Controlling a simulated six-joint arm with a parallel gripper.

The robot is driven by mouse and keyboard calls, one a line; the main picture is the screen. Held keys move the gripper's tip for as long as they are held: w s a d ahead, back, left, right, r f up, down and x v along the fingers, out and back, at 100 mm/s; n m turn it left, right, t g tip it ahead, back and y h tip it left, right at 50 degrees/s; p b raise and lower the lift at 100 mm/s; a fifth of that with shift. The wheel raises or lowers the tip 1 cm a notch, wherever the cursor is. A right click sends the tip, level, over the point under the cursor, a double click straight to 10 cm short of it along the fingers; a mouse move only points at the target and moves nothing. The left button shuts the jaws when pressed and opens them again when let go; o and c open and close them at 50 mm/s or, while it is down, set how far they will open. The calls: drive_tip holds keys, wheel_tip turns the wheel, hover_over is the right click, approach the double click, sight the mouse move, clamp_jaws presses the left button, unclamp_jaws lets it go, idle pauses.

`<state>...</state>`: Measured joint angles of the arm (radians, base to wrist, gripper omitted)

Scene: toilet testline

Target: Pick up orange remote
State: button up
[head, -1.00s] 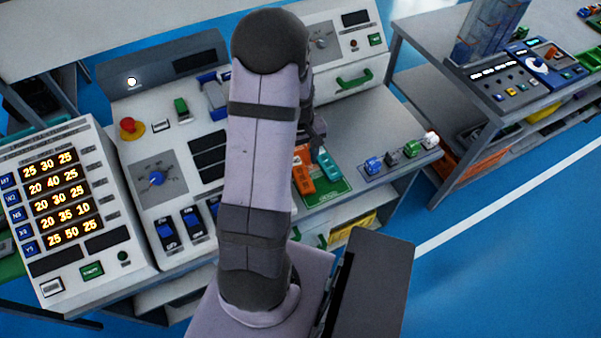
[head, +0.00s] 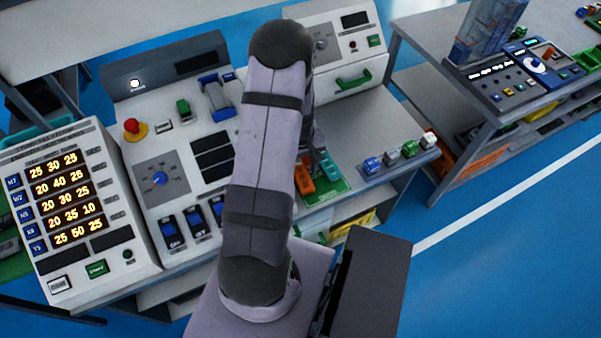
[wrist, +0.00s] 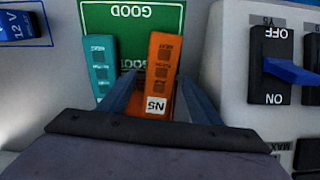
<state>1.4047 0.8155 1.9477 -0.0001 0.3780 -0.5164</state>
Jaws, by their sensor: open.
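The orange remote (head: 303,180) lies on a green board behind my arm in the head view, partly hidden by the arm. In the wrist view the orange remote (wrist: 161,66) has its labelled end toward me, with a white "N5" tag. My gripper (wrist: 160,92) is open, with one blue-grey finger on each side of the remote's near end. I cannot tell whether either finger touches it. A teal remote (wrist: 101,62) lies just left of the orange one, close to the left finger.
The green board marked "GOOD" (wrist: 133,22) lies under the remotes. A switch panel (wrist: 238,70) rises at the right in the wrist view. Small coloured blocks (head: 390,158) stand in a row right of the board. Grey table (head: 355,125) is clear behind them.

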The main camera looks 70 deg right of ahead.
sight(300, 172)
drive_tip(key=c, duration=1.2)
drive_tip(key=shift+r, duration=0.1)
wheel_tip(300, 172, up, 10)
drive_tip(key=b, duration=0.2)
drive_tip(key=shift+b, duration=0.3)
